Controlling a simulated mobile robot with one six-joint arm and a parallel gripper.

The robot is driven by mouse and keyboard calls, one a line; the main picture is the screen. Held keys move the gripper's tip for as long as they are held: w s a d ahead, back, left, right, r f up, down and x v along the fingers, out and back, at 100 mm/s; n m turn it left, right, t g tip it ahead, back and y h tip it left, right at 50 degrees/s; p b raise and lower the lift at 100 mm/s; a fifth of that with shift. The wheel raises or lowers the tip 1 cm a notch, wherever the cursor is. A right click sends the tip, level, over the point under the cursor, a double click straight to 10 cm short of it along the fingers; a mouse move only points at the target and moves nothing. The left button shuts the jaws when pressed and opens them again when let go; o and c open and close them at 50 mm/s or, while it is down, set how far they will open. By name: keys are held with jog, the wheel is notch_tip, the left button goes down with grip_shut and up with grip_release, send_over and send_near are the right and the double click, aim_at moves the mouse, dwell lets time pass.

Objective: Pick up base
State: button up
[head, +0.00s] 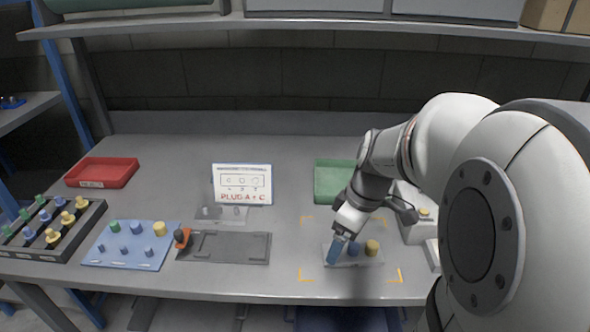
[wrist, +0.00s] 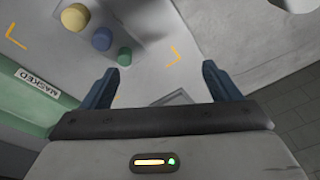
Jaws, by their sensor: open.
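The base (head: 368,261) is a low light grey block inside orange corner marks on the right of the bench in the head view. A blue peg (head: 353,249) and a yellow peg (head: 371,247) stand on it. In the wrist view, a yellow peg (wrist: 75,17), a blue peg (wrist: 102,39) and a green peg (wrist: 124,56) stand in a row. My gripper (head: 335,248) has blue fingers and is over the base's left end in the head view, hiding part of it. In the wrist view my gripper (wrist: 160,82) is open, with nothing between its fingers. I cannot tell whether it touches the base.
A green tray (head: 333,182) stands behind the base. A white sign (head: 242,183) stands mid-bench. A dark grey plate (head: 232,247), a blue board (head: 130,245) with pegs, a black peg rack (head: 50,230) and a red tray (head: 102,172) lie left. A pale box (head: 415,230) stands right.

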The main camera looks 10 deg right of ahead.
aim_at(356, 244)
jog(key=w+d+f+n, duration=0.1)
jog(key=d+n, duration=0.1)
jog(key=w+d+f+n+y, duration=0.1)
jog(key=d+n, duration=0.1)
jog(key=d, duration=0.1)
jog(key=w+d+f+n+y, duration=0.1)
jog(key=w+d+f+n, duration=0.1)
jog(key=d, duration=0.1)
jog(key=shift+d+n+b, duration=0.1)
jog(key=shift+n+b, duration=0.2)
jog(key=shift+b, duration=0.05)
jog(key=shift+w+f, duration=0.1)
jog(key=shift+f, duration=0.2)
jog(key=x, duration=0.7)
jog(key=shift+w, duration=0.35)
jog(key=c, duration=1.4)
